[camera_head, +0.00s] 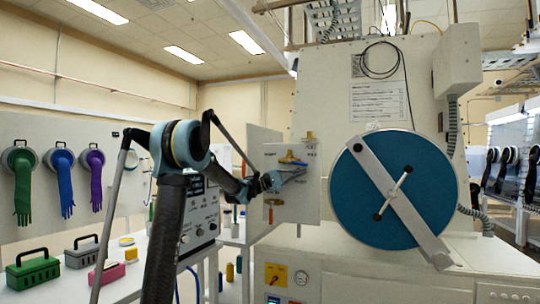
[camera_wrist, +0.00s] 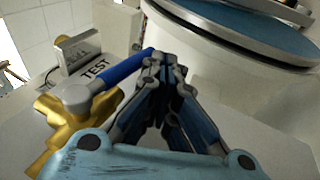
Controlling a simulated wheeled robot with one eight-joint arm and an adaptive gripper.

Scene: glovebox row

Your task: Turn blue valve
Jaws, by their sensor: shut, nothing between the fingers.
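The blue valve has a brass body with a blue lever handle (camera_head: 292,160) and sits on a pale panel left of the large round blue door in the head view. In the wrist view the brass valve body (camera_wrist: 62,118) is at the left, and its blue lever (camera_wrist: 124,69) runs up and right. My gripper (camera_head: 304,170) is in front of the panel, just below the lever. In the wrist view my gripper (camera_wrist: 164,62) has its fingertips together and empty, with the lever's end right beside them. I cannot tell whether they touch.
The large round blue door (camera_head: 392,190) with a diagonal bar stands right of the panel. A "TEST" label (camera_wrist: 96,68) is behind the lever. Toolboxes (camera_head: 32,271) stand on the left bench.

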